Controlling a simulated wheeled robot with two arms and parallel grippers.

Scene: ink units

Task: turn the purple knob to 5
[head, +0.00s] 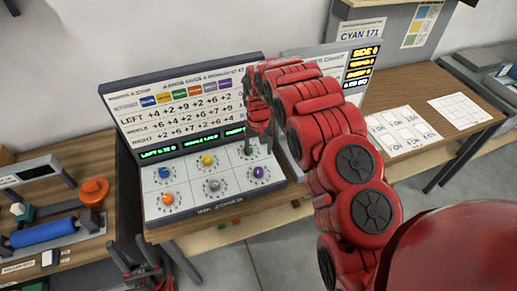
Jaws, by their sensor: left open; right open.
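The purple knob (258,172) is at the right end of the front row on the white sloped knob panel (190,182). Its pointer and dial numbers are too small to read. My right gripper (258,142) is over the back right of the panel, just behind the purple knob in the picture, and covers much of the back-right knob. It is open; I cannot tell whether it touches anything there. My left gripper (140,274) is open and empty, low in front of the panel at the bottom left.
The panel also carries a blue knob (163,172), a yellow knob (207,160), an orange knob (168,199) and a grey knob (214,185). A chart board (185,105) with a green-lit display stands behind. A side bench (60,215) with a blue roller is at the left.

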